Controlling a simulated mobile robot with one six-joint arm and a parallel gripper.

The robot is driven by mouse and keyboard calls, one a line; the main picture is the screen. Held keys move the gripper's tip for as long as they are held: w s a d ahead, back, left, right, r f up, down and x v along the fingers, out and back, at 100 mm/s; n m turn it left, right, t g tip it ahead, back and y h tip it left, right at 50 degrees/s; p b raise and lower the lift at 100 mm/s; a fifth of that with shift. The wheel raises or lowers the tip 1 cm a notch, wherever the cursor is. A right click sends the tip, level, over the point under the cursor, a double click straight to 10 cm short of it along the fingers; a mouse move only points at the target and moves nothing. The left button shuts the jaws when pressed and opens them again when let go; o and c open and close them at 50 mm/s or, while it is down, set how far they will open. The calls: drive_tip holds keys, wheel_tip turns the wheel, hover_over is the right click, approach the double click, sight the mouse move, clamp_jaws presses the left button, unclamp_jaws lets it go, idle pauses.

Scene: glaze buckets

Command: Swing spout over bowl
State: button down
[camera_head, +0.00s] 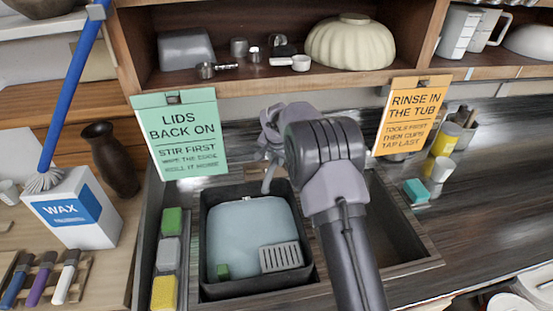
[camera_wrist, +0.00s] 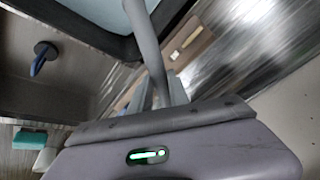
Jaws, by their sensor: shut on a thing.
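The grey spout (camera_head: 268,180) hangs down at the back of the sink, its lower end in front of the back rim of the dark tub (camera_head: 209,291). In the wrist view the spout (camera_wrist: 148,45) is a grey tube running up from my jaws towards the tub's edge. My gripper (camera_head: 268,140) is at the back of the sink, shut on the spout. The left sink bowl holds the tub with pale blue water (camera_head: 250,230). The spout's base is hidden.
Two hanging signs, green (camera_head: 180,137) and orange (camera_head: 410,115), flank my arm. Above is a shelf with a cream bowl (camera_head: 350,42). Sponges (camera_head: 165,290) line the sink's left side. A teal sponge (camera_head: 416,190) lies at right.

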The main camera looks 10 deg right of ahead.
drive_tip(key=shift+d, duration=0.1)
idle(0.5)
drive_tip(key=d+n+g+y+p, duration=0.2)
drive_tip(key=d+n+y+p, duration=0.1)
drive_tip(key=d+n, duration=0.9)
drive_tip(key=shift+s+d+y, duration=0.25)
drive_tip(key=shift+d+y, duration=0.65)
drive_tip(key=shift+d, duration=0.15)
drive_tip(key=c, duration=1.3)
unclamp_jaws()
drive_tip(key=shift+o, duration=0.2)
